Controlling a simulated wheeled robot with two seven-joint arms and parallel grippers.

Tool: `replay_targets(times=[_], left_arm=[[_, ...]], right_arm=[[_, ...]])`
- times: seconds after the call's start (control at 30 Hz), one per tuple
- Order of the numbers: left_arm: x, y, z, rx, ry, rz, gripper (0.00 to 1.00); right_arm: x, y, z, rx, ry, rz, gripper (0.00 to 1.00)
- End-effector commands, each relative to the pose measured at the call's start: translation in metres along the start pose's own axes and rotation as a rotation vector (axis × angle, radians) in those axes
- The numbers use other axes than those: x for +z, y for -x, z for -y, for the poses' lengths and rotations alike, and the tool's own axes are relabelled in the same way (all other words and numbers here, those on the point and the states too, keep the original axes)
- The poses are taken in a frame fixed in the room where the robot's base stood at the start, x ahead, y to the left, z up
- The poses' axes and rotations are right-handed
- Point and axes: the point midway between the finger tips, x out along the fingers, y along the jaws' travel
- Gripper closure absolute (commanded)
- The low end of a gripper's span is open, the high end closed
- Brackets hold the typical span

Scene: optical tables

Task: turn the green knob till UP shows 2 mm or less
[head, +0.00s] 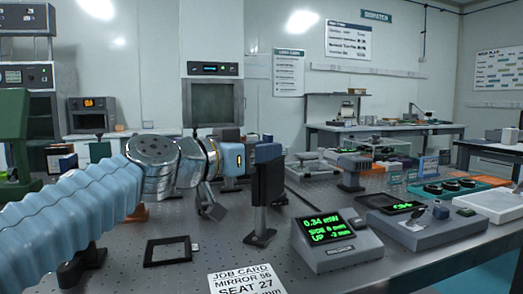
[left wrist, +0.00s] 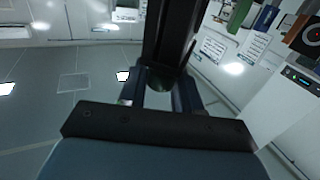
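My left gripper (head: 243,158) reaches in from the left to a black upright mount (head: 268,182) on a post with a dark foot (head: 259,238). In the left wrist view, my two blue fingers (left wrist: 160,92) stand on either side of a dark, rounded, faintly greenish piece (left wrist: 160,78) in front of the black mount. This may be the green knob, but its colour is too dark to be sure. I cannot tell whether the fingers press on it. The readout box (head: 330,240) shows 0.34 mW, SIDE 0 mm and UP about -3 mm; the last digit is blurred. My right gripper is not in view.
A black square frame (head: 168,250) and a job card (head: 247,280) lie on the perforated table in front. A grey device with a small lever (head: 430,225) stands right of the readout.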

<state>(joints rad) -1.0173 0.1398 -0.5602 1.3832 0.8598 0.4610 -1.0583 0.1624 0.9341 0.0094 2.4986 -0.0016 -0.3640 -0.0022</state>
Motion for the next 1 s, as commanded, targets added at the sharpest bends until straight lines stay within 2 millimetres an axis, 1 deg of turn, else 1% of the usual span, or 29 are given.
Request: replay_targets(times=[0.03,0.1,0.13,0.27,0.4,0.47,0.7,0.8,1.0], left_arm=[[0.0,0.0,0.0,-0.001,0.0,0.0,0.85],[0.0,0.0,0.0,-0.001,0.0,0.0,0.96],[0.0,0.0,0.0,-0.001,0.0,0.0,0.97],[0.003,0.0,0.002,0.014,0.001,0.001,0.97],[0.006,-0.001,0.004,0.096,0.0,0.001,0.98],[0.005,-0.001,0.004,0.151,0.001,0.001,0.97],[-0.001,-0.002,0.002,0.351,0.001,0.004,0.97],[0.0,-0.001,0.001,0.393,0.001,0.002,0.97],[0.0,0.0,0.0,0.407,0.0,-0.001,0.97]], right_arm=[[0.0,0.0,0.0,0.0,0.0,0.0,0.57],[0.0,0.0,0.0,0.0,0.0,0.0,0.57],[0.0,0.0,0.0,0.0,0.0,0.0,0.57],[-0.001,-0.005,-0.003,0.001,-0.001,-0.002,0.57],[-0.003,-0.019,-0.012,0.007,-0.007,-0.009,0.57],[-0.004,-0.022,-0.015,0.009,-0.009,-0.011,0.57],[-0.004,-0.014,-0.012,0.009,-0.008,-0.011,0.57],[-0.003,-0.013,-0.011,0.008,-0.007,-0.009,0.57],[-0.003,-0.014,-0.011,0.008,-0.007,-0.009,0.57]])
